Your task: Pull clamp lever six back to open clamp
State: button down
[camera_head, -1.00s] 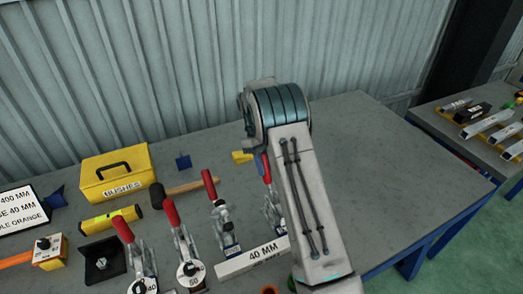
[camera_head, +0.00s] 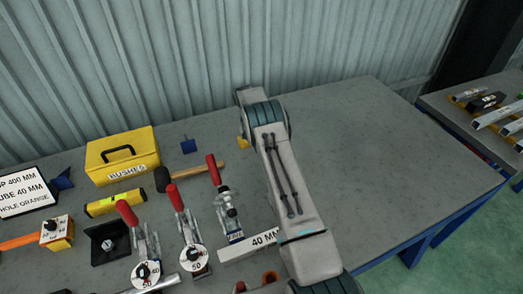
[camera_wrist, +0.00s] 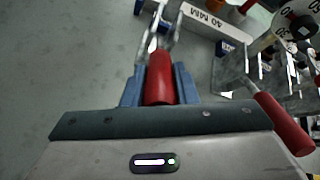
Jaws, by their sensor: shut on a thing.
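My gripper (camera_wrist: 158,92) is shut on the red handle (camera_wrist: 159,76) of a clamp lever, with one blue finger on each side of it. The metal linkage (camera_wrist: 160,35) of this clamp runs away from the handle toward the top of the wrist view. In the head view my arm hides the gripper and this clamp. No number on the held clamp is readable. Another clamp's red handle (camera_wrist: 280,122) lies to the right of the gripper, apart from it.
Three other clamps with upright red handles (camera_head: 127,213) (camera_head: 175,197) (camera_head: 214,169) stand left of my arm. A "40 MM" block (camera_head: 248,246), a hammer (camera_head: 195,171) and a yellow bushes box (camera_head: 122,158) are on the bench (camera_head: 365,150). The bench right of my arm is clear.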

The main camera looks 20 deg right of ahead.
dwell(0.3)
jog(key=c, duration=1.1)
grip_release()
jog(key=shift+w+f, duration=0.1)
jog(key=shift+c, duration=0.2)
jog(key=shift+r+p, duration=0.75)
notch_tip(320, 180, up, 3)
jog(key=p, duration=0.3)
jog(key=s+d+r+b, duration=0.4)
jog(key=s+d+r, duration=0.2)
jog(key=d, duration=0.3)
jog(key=shift+s+d+r, duration=0.15)
jog(key=shift+s+r, duration=0.15)
jog(key=shift+s, duration=0.3)
